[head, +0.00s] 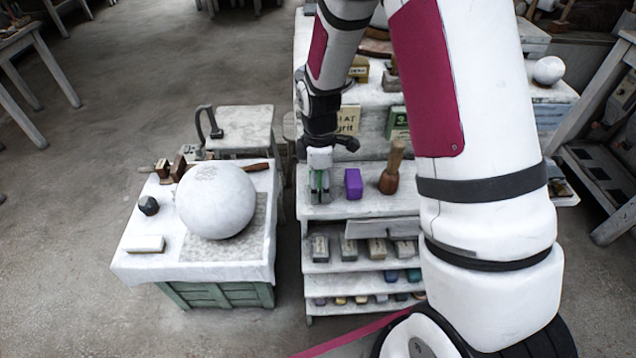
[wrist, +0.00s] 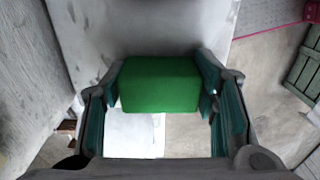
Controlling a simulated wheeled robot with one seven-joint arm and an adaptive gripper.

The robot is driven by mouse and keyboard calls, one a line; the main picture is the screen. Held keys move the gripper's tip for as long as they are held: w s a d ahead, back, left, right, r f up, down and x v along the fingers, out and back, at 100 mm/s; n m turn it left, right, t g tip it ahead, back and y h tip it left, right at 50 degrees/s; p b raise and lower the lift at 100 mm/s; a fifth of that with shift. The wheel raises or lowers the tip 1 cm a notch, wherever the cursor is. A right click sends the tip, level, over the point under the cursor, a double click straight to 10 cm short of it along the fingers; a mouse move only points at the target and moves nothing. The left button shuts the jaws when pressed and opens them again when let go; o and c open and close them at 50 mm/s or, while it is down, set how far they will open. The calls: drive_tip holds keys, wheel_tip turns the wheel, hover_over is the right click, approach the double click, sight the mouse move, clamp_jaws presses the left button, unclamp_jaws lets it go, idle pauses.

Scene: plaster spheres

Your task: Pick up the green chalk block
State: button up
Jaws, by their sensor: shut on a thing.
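The green chalk block (wrist: 160,85) sits between the two fingers of my gripper (wrist: 160,92) in the wrist view, with a finger pad against each side. In the head view my gripper (head: 320,186) points down over the top of the white shelf unit, left of a purple block. Only a thin strip of green shows between the fingers there; the rest of the block is hidden by them. I cannot tell whether the block touches the shelf top or is lifted off it.
A purple block (head: 353,183) and a wooden mallet (head: 393,168) stand on the same shelf top (head: 370,208), right of my gripper. Lower shelves hold several small blocks. A large plaster sphere (head: 216,200) rests on a cloth-covered crate to the left. Bare floor lies between.

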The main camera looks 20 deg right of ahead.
sight(319, 172)
drive_tip(key=shift+w+r, duration=0.1)
drive_tip(key=shift+r, duration=0.6)
wheel_tip(319, 172, up, 2)
drive_tip(key=shift+b, duration=0.3)
drive_tip(key=s+d+r+p, duration=0.1)
drive_tip(key=s+d, duration=0.1)
drive_tip(key=s, duration=1.4)
drive_tip(key=shift+d+r, duration=0.3)
drive_tip(key=shift+d, duration=0.1)
